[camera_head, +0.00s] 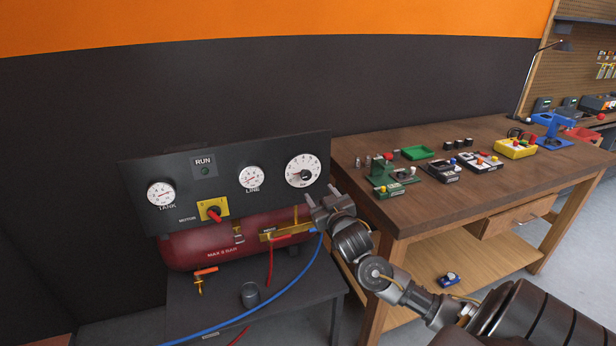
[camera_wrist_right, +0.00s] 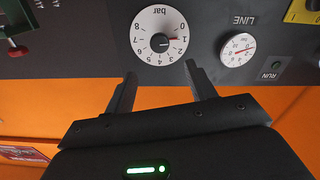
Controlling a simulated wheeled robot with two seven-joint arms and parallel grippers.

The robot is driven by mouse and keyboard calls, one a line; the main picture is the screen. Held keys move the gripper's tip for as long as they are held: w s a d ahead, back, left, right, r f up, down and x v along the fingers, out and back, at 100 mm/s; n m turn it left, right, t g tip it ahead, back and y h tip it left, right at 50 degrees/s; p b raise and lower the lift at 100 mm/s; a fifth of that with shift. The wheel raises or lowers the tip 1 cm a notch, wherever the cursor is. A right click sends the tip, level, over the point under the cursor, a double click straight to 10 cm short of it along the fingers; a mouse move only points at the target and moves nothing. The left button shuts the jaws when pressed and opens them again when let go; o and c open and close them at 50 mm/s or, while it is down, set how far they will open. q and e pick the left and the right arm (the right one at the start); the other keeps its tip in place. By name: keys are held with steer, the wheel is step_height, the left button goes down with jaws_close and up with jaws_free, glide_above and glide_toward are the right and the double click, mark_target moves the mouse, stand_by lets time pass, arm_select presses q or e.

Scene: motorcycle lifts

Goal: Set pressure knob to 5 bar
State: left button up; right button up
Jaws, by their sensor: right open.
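The pressure knob sits at the centre of a round white dial (camera_head: 303,170) marked in bar, at the right end of the dark compressor panel. In the right wrist view the dial (camera_wrist_right: 160,22) is turned over, and the black knob (camera_wrist_right: 160,43) points to the side, close to the 1. My right gripper (camera_head: 322,196) is open and empty, just below and right of the dial. In the right wrist view its two fingers (camera_wrist_right: 160,70) are spread, pointing toward the dial, with the knob beyond their tips. My left gripper is not in view.
The panel (camera_head: 222,168) also bears a LINE gauge (camera_head: 251,177), a TANK gauge (camera_head: 161,193) and a red motor switch (camera_head: 214,213) on yellow. A red tank (camera_head: 190,247) sits below. A wooden workbench (camera_head: 430,212) with several small fixtures stands to the right.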

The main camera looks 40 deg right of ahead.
mark_target(307, 176)
steer(key=p+x, duration=0.2)
steer(key=x, duration=0.9)
steer(key=shift+f, duration=0.1)
steer(key=c, duration=1)
